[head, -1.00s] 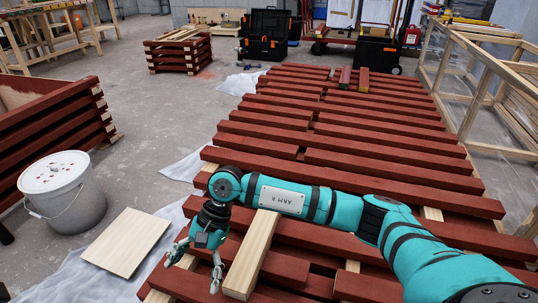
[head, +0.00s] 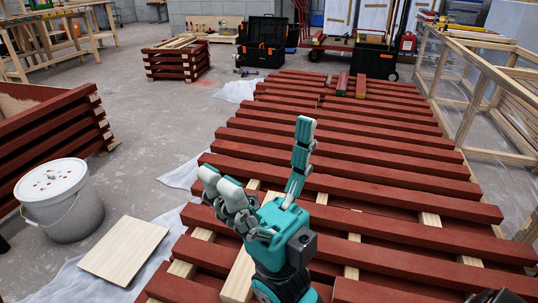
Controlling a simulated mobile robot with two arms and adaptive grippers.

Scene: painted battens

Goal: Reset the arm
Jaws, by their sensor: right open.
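My right gripper (head: 255,178) is raised in the middle foreground of the head view, its teal and grey fingers pointing up and spread wide. It is open with nothing between the fingers. It is above the red painted battens (head: 350,152), which lie in rows on pale cross strips. An unpainted batten (head: 239,276) lies among them just left of my right wrist, partly hidden by it. My left gripper does not show.
A lidded white bucket (head: 62,205) and a pale square board (head: 124,249) are at the left. A stack of red battens (head: 48,125) stands behind the bucket. A timber frame (head: 470,85) runs along the right. Black toolboxes (head: 265,42) stand at the back.

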